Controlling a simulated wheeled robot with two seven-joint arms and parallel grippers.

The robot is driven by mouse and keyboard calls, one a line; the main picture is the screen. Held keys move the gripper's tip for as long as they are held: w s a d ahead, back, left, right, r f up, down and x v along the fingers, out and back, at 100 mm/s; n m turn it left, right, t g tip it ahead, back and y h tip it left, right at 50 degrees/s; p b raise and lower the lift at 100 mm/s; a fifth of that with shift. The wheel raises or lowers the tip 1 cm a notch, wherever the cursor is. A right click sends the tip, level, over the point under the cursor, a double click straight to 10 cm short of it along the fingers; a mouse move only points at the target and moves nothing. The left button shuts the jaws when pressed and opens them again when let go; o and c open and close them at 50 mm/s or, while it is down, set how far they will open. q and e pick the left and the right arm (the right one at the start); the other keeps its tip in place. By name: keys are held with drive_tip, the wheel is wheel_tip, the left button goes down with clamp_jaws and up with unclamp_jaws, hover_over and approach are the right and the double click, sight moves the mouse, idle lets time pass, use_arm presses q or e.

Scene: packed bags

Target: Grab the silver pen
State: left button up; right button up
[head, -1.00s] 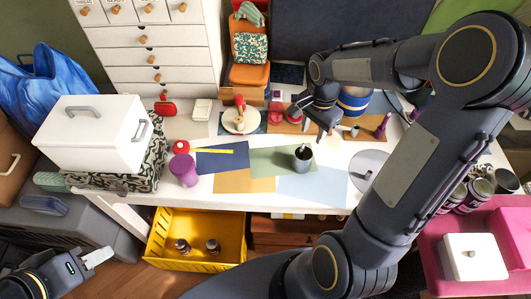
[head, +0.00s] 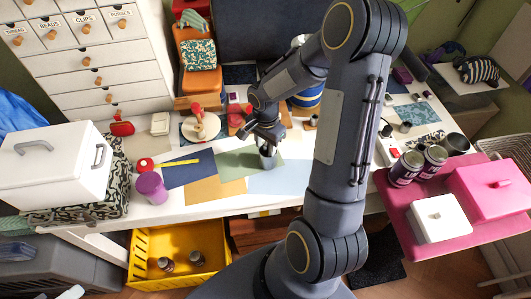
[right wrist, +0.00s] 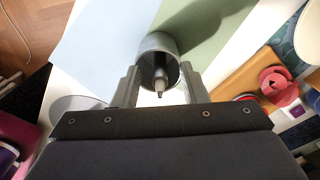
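The silver pen (right wrist: 160,80) stands in a grey cup (right wrist: 155,42) on the desk, its end pointing toward the right wrist camera. In the head view the cup (head: 268,159) stands on the coloured sheets, and the pen is hidden or too small to make out. My right gripper (head: 267,138) is just above the cup. In the right wrist view its two fingers (right wrist: 160,92) are apart, one on each side of the pen's end. I see no finger touching the pen. Only a pale tip of my left gripper (head: 72,292) shows at the bottom left edge.
A yellow ruler (head: 181,162), a purple cup (head: 151,188) and a red tape measure (head: 145,164) lie left of the cup. A round stand (head: 200,128) is behind it. A white box (head: 58,165) stands far left. Dark cans (head: 405,168) are at right.

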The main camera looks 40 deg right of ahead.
drive_tip(key=shift+c, duration=0.3)
clamp_jaws()
drive_tip(key=shift+r, duration=0.15)
